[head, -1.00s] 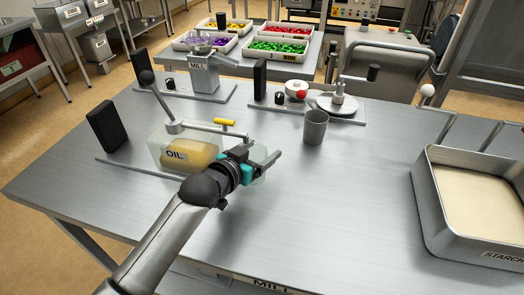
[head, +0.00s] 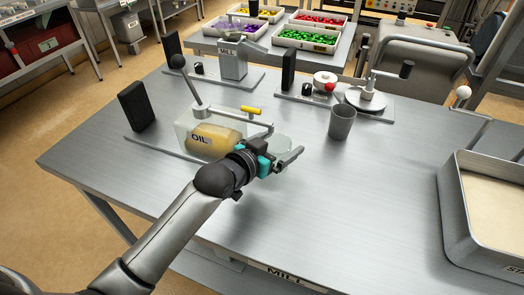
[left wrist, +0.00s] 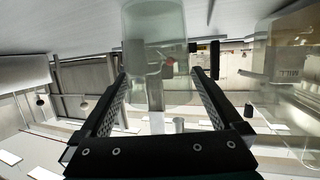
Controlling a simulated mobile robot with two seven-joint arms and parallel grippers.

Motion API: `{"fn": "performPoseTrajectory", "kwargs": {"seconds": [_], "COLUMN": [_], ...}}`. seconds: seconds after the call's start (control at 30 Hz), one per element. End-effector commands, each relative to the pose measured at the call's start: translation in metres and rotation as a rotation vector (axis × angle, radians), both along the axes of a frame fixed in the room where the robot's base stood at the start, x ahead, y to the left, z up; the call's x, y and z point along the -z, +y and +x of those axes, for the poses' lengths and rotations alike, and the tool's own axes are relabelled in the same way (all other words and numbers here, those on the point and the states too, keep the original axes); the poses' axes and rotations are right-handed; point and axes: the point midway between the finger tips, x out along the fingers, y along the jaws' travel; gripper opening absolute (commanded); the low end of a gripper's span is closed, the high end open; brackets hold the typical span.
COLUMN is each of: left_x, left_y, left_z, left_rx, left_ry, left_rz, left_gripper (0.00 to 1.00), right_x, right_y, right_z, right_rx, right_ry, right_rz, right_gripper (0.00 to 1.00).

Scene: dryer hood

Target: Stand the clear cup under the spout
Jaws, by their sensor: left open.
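The clear cup (head: 281,144) stands upright on the table just right of the oil tank (head: 184,128), near the end of the spout arm with the yellow handle (head: 250,110). My left gripper (head: 280,160) is in front of the cup, open, and partly covers its lower part. In the left wrist view the picture is upside down; the cup (left wrist: 155,30) shows beyond the tips of the open fingers (left wrist: 160,75), with nothing clamped between them. Whether the cup is exactly below the spout outlet I cannot tell. My right gripper is out of view.
A grey cup (head: 342,121) stands to the right, before a plate with a round disc (head: 358,108). A black block (head: 137,106) is left of the tank. A starch bin (head: 470,235) fills the right edge. The front middle of the table is clear.

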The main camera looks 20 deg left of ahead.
Motion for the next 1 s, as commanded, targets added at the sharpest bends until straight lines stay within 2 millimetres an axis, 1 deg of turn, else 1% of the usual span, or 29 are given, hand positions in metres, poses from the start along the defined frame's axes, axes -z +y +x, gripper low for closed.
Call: {"fn": "performPoseTrajectory", "kwargs": {"seconds": [0.03, 0.2, 0.4, 0.5, 0.7, 1.0], "left_x": [-0.004, -0.013, -0.022, -0.025, -0.029, -0.029], "left_y": [0.003, 0.012, 0.021, 0.025, 0.028, 0.029], "left_z": [-0.01, -0.038, -0.066, -0.076, -0.087, -0.088], "left_rx": [0.001, 0.002, 0.002, -0.001, 0.001, 0.0], "left_ry": [0.001, 0.002, 0.003, 0.002, 0.001, 0.0], "left_rz": [0.002, 0.003, 0.003, 0.002, 0.0, 0.0], "left_gripper": [1.0, 1.0, 1.0, 1.0, 1.0, 1.0], "right_x": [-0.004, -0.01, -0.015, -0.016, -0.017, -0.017], "right_y": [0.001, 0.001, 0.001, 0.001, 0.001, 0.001], "right_z": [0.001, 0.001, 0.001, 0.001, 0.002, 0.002], "right_rx": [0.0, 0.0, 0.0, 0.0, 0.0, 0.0], "right_ry": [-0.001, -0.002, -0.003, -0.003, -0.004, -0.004], "right_rz": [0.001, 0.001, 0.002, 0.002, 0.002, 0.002], "right_gripper": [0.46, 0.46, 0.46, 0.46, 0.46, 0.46]}}
